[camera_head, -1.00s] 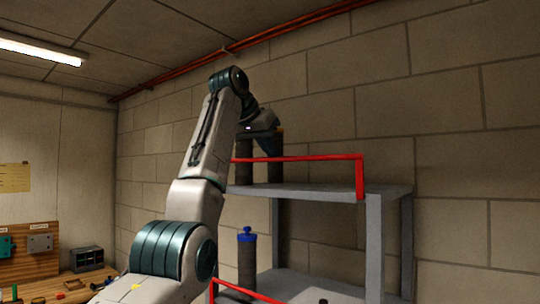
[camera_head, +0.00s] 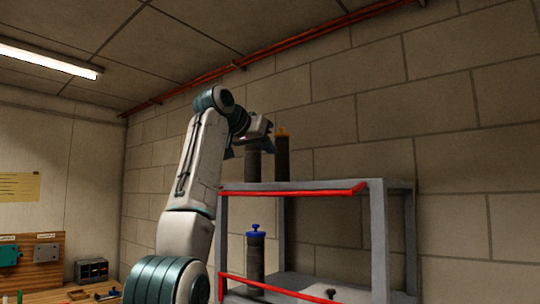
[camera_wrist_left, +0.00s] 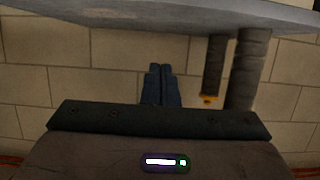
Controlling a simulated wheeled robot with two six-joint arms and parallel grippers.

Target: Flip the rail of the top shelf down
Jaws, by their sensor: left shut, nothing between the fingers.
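The top shelf (camera_head: 300,186) is grey metal, and its red rail (camera_head: 290,190) lies low along the front edge, level with the board. My left gripper (camera_head: 236,148) is above the left end of the top shelf, apart from the rail. In the left wrist view its two dark fingers (camera_wrist_left: 160,85) are shut together with nothing between them. Two dark cylinders stand on the top shelf, one with an orange cap (camera_head: 282,133) and one (camera_head: 252,168) partly hidden behind my gripper. My right gripper is not in view.
A blue-capped cylinder (camera_head: 255,262) stands on the lower shelf, behind a lower red rail (camera_head: 262,288). A block wall (camera_head: 460,140) is close behind the shelves. A workbench with tools (camera_head: 75,292) is at the far left. The air above the shelf's right part is clear.

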